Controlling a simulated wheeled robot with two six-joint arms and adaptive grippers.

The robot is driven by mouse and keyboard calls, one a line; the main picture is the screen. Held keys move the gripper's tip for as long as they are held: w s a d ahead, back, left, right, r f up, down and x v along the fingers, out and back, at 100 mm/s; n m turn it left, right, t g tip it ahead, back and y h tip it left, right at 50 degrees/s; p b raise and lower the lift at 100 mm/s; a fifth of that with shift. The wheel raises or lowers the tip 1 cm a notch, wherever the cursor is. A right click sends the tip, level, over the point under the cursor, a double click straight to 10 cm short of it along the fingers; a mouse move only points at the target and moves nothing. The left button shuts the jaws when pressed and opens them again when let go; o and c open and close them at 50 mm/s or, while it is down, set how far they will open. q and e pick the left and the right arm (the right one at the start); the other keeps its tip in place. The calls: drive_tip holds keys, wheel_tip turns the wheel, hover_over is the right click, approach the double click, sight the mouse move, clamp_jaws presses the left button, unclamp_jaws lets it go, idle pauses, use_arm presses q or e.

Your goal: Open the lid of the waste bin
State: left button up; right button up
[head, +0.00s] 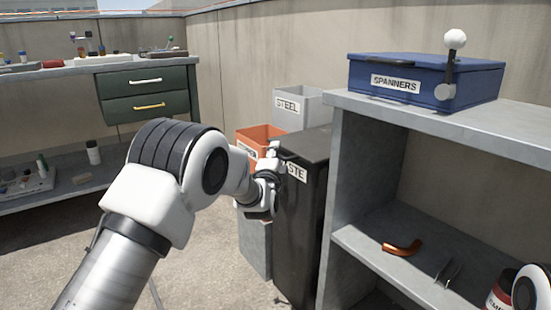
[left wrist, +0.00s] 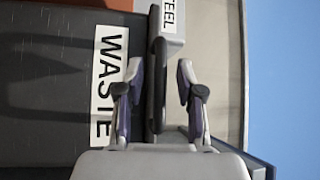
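The dark waste bin (head: 300,225) stands left of the grey shelf unit, with its lid (head: 310,145) lying shut on top. Its white label is partly hidden by my left gripper (head: 274,155) in the head view; the left wrist view shows the label (left wrist: 110,80) reading WASTE. My left gripper is at the bin's upper front edge. In the left wrist view its fingers (left wrist: 159,78) are apart, one on each side of the black bar (left wrist: 156,95) at the lid's edge, with gaps visible. My right gripper is not in view.
A grey STEEL bin (head: 303,108) and an orange bin (head: 259,134) stand close behind the waste bin. The shelf unit (head: 440,127) borders it on the right, bearing a blue SPANNERS box (head: 425,83). Open floor lies left, before a bench with green drawers (head: 146,93).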

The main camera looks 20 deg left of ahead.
use_arm(q)
clamp_jaws()
